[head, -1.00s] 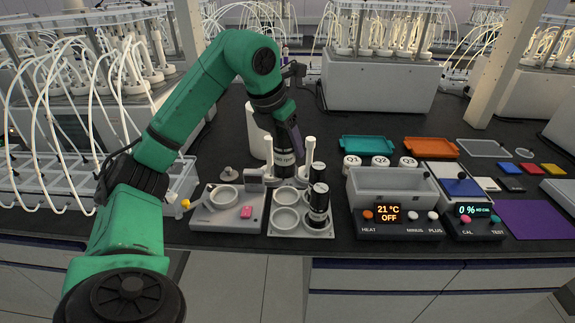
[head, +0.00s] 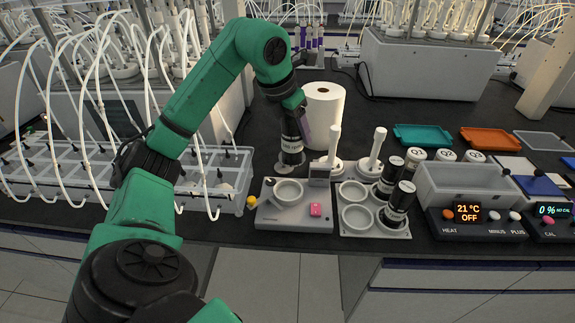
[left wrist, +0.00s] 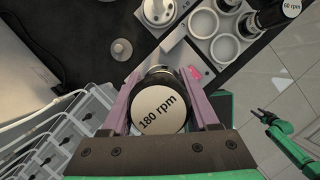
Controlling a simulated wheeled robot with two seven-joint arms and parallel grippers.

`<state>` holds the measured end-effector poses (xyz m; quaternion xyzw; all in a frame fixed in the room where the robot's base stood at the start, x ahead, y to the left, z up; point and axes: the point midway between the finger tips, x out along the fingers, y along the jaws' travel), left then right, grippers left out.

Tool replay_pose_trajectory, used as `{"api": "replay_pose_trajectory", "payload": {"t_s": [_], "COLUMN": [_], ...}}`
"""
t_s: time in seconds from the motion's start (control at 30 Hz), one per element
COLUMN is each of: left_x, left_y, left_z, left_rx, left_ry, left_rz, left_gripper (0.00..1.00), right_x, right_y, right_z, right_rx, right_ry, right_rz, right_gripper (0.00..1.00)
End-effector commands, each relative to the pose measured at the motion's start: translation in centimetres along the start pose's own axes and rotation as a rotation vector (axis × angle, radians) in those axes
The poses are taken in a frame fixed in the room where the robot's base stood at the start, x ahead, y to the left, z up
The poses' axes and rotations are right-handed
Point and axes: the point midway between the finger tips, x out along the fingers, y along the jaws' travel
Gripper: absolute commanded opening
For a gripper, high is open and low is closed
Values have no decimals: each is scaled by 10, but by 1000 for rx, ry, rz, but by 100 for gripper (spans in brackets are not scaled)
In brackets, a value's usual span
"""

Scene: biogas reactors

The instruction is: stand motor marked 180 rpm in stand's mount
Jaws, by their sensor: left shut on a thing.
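My left gripper (head: 298,122) is shut on a black motor (head: 292,143); the left wrist view shows its pale end cap (left wrist: 160,109), marked 180 rpm, between the purple fingers. The motor is held upright behind a grey unit (head: 268,213) with a round ring socket (head: 288,191) and a pink button (head: 315,210). In the head view its lower end overlaps a small round-based piece on the bench; contact cannot be told. No motor shows in the ring socket. My right gripper (left wrist: 267,117) is small over the floor in the left wrist view; its opening is unclear.
A pale four-socket tray (head: 376,233) holds two black motors (head: 398,204) on its right side. White posts on round bases (head: 334,150) and a white roll (head: 323,113) stand behind. A tube-filled rack (head: 215,190) lies left. A heater bath (head: 460,190) stands right.

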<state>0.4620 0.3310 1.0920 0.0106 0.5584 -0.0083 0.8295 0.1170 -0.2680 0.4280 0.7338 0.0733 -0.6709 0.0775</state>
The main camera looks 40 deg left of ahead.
Motion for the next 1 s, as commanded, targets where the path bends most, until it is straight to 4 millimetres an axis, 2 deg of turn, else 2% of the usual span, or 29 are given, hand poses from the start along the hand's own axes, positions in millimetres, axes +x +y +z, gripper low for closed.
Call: {"api": "replay_pose_trajectory", "payload": {"t_s": [0.03,0.1,0.2,0.4,0.5,0.9,0.93,0.97,1.0], "left_x": [20,41,66,95,111,122,121,120,120], "left_y": [1,1,1,0,0,1,1,1,1], "left_z": [-10,-18,-28,-40,-46,-50,-50,-50,-50], "left_rx": [-1,-2,-2,-3,-2,-2,-2,-2,-2], "left_ry": [7,5,2,0,0,-4,-2,-2,-2], "left_rz": [3,1,0,0,-2,1,1,1,1], "left_gripper": [0,0,0,0,0,0,72,84,91], "right_x": [9,13,17,20,19,23,22,21,21], "right_y": [6,11,8,-14,-15,-8,-8,-8,-8], "right_z": [0,1,1,0,0,2,2,2,2], "right_rx": [1,0,0,3,1,-1,-1,-1,-1], "right_ry": [0,0,0,2,3,0,0,0,0], "right_rz": [9,16,12,-19,-20,-11,-10,-10,-10], "right_gripper": [50,50,50,50,50,50,50,50,50]}}
